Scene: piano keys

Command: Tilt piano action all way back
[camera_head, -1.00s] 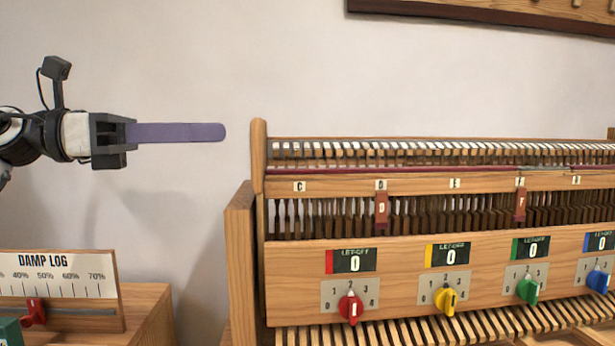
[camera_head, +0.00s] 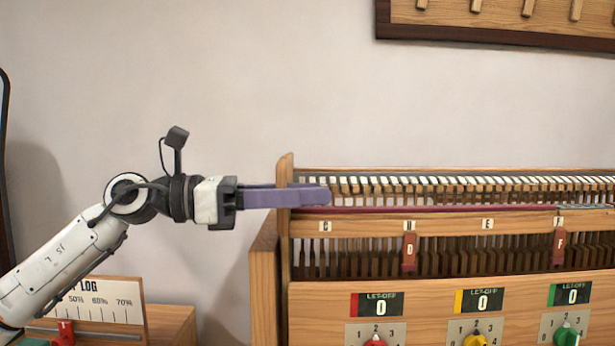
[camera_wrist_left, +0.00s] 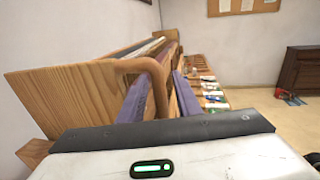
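The piano action (camera_head: 450,222) is a long wooden frame with rows of hammers, a dark red rail and a curved post (camera_head: 286,168) at its left end. My left gripper (camera_head: 322,194) reaches in from the left at the height of the frame's top. Its near purple finger crosses in front of the post. In the left wrist view, the two purple fingers (camera_wrist_left: 160,97) stand apart, with the curved post (camera_wrist_left: 135,68) between them. Whether they touch it I cannot tell. The action looks roughly upright. My right gripper is not in view.
A wooden side panel (camera_head: 263,285) stands at the piano's left end. Let-off panels with coloured knobs (camera_head: 475,340) run along the front. A scale board (camera_head: 110,305) with a red slider sits lower left. A framed board (camera_head: 500,25) hangs on the wall.

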